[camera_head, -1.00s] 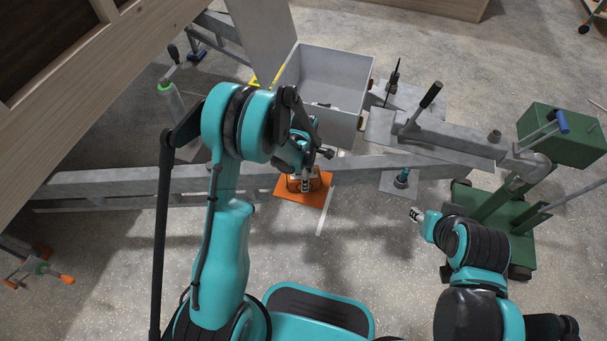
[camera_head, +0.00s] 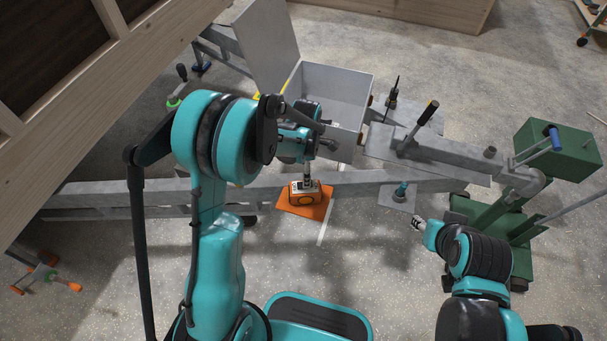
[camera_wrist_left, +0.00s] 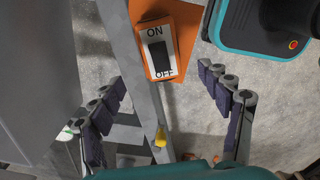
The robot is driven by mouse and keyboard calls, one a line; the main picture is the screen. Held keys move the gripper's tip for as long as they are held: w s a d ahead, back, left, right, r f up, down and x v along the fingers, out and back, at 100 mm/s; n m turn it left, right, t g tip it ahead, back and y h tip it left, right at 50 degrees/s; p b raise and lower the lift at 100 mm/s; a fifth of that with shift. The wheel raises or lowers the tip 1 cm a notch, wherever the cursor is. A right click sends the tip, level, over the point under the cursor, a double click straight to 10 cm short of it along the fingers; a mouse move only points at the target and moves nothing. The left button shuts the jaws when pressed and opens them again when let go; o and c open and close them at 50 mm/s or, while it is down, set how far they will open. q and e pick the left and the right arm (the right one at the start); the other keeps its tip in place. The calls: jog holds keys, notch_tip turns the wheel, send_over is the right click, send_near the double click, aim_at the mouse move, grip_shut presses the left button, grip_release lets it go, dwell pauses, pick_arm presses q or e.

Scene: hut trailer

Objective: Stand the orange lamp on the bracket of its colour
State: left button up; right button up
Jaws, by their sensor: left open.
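The orange lamp (camera_head: 306,198) stands on an orange plate, the bracket of its colour (camera_head: 322,210), beside the grey beam. It looks upright. In the left wrist view the lamp's ON/OFF face (camera_wrist_left: 150,35) shows at the top, with the orange bracket (camera_wrist_left: 187,25) behind it. My left gripper (camera_head: 307,174) is just above the lamp in the head view. In the left wrist view its fingers (camera_wrist_left: 165,100) are spread wide with nothing held, and the lamp lies beyond them. My right gripper (camera_head: 417,221) hangs to the right, away from the lamp; its fingers are too small to judge.
An open grey box (camera_head: 345,82) stands behind the beam (camera_head: 140,194). A black-handled lever (camera_head: 424,118) and a green stand (camera_head: 560,150) are to the right. A clamp with orange handles (camera_head: 45,278) is at the left. The floor before the beam is mostly clear.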

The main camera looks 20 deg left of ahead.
pick_arm(q)
jog(key=s+r+m+t, duration=0.1)
jog(key=s+r+m, duration=0.25)
jog(key=r, duration=0.25)
jog(key=s+r+m+t, duration=0.2)
jog(key=s+r+m, duration=0.1)
jog(key=r+m, duration=0.25)
jog(key=s+a+r+m+t, duration=0.1)
jog(key=s+r+m+t, duration=0.3)
jog(key=s+m, duration=0.8)
notch_tip(320, 180, up, 2)
jog(key=shift+a+r+m, duration=0.25)
jog(key=shift+a+m, duration=0.15)
jog(key=shift+m, duration=0.1)
